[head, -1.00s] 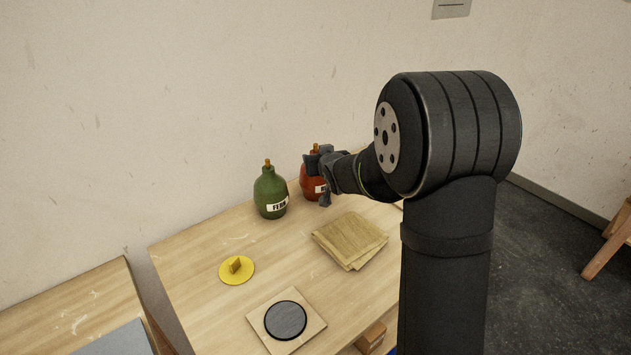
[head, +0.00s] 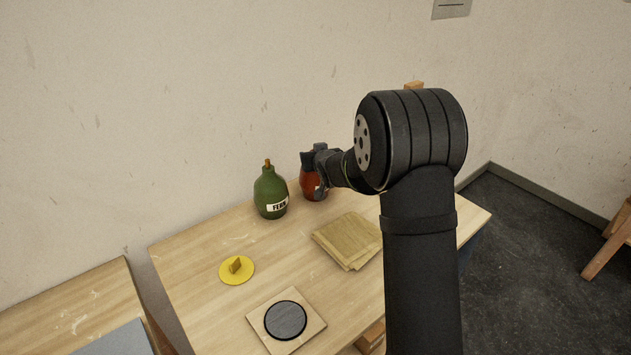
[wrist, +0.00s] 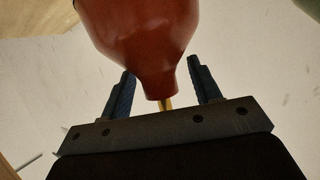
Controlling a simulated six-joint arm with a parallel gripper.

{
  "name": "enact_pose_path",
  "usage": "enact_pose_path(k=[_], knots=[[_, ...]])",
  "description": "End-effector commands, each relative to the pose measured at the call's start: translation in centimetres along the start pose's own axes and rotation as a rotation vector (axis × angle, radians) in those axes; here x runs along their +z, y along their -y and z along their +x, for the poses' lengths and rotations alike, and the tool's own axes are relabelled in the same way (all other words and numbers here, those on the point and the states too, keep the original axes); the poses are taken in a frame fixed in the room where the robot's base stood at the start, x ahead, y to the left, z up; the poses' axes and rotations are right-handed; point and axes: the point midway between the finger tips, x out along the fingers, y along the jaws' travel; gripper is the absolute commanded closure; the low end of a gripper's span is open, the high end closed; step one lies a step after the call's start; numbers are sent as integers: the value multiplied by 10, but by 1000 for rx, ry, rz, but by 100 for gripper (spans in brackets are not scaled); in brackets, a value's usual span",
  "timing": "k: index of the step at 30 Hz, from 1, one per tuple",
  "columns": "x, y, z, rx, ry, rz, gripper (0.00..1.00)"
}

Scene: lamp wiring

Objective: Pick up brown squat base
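The reddish-brown squat base (head: 311,186) stands at the back of the wooden table, right of a green base. It is bottle-shaped with a narrow neck, and my gripper and wrist partly hide it in the head view. In the wrist view the base (wrist: 140,30) fills the top middle, with its neck and a thin yellowish stem pointing toward the palm. My gripper (wrist: 161,70) is open, with one blue-grey finger on each side of the neck and a visible gap on both sides. My gripper (head: 313,174) also shows in front of the base in the head view.
The green base (head: 270,193), labelled FERN, stands close on the left. Stacked thin boards (head: 346,241), a yellow disc (head: 236,271) with a wooden tab and a square board with a dark round pad (head: 285,320) lie nearer. The wall is close behind.

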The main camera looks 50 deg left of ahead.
Motion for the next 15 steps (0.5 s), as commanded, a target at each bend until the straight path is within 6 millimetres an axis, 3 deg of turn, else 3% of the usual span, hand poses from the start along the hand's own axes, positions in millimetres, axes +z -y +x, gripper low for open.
enact_pose_path(k=[1, 7, 15], knots=[[0, 0, 0, 0, 0, 0, 53], [0, 0, 0, 0, 0, 0, 92], [-1, 0, 0, 0, -2, 0, 97]])
